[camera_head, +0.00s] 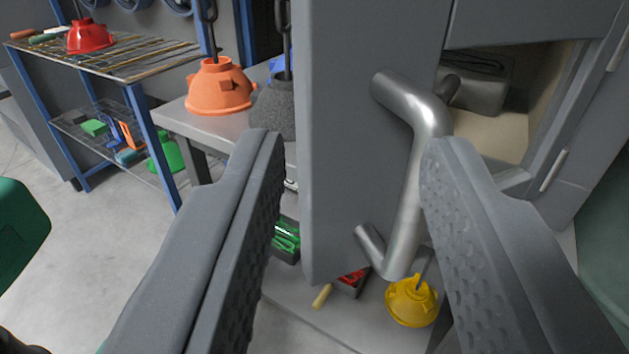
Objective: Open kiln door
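The grey kiln door (350,130) stands partly open in the middle of the view, its edge toward me. A shiny metal bar handle (408,190) is fixed on its face. Behind it to the right, the pale interior of the kiln (500,135) shows, with a dark grey object (478,82) inside. My gripper (355,165) is open, its two grey fingers wide apart. The left finger is left of the door, and the right finger is just right of the handle. I cannot tell whether the right finger touches the handle. Nothing is seen gripped.
An orange hood (218,88) and a dark grey hood (274,108) are by a grey bench (190,117). A blue-framed rack (120,62) holds a red hood (89,36). A yellow hood (411,302) lies low beneath the door. Open floor (110,240) is at left.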

